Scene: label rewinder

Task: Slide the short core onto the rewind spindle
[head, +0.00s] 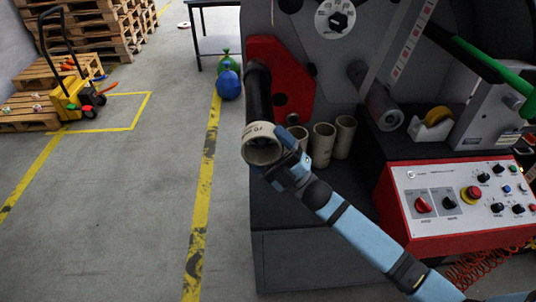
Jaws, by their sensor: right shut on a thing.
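A short beige cardboard core (262,129) with dark print on its rim is at the left front of the machine, its open end turned toward me. My right gripper (286,165) is shut on its lower right side. The rewind spindle (259,95), a dark bar, stands out from the machine beside the red plate. Its near end is hidden behind the core, or lies within it; I cannot tell whether the core is around the spindle or only in front of it. My left gripper is not in view.
Several beige cores (322,144) stand upright on the dark machine deck, close to the right of the held core. A red-framed control panel (460,203) and a tape dispenser (431,124) are further right. Blue and green round objects (229,84) lie on the floor behind.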

